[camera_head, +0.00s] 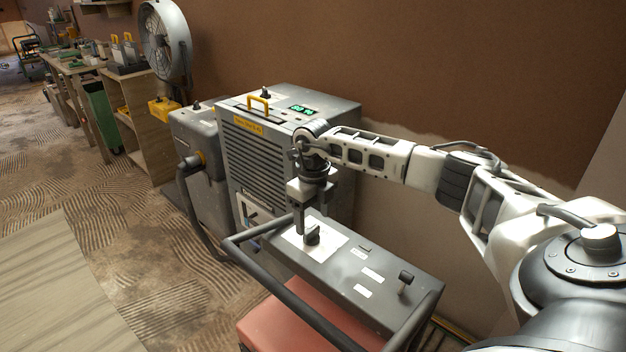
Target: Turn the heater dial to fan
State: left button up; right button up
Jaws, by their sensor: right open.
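The heater is a grey and red box with a dark tubular frame; its grey top panel (365,283) lies in the middle of the head view. A dark dial (312,235) sits on a white label plate (330,246) at the panel's back left end. My right arm reaches in from the right, and its gripper (308,232) points down at the dial. The gripper is open, with a finger beside the dial; contact cannot be told. The markings around the dial are too small to read. My left gripper is not in view.
A black T-shaped knob (405,279) stands at the panel's right end. A large grey louvred machine (258,165) with a yellow handle stands right behind the heater. A drum fan (165,42) and benches line the wall. Floor is free at left.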

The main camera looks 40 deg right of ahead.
aim_at(313, 230)
notch_tip(313, 230, up, 12)
jog(key=shift+r, duration=0.15)
dwell(0.7)
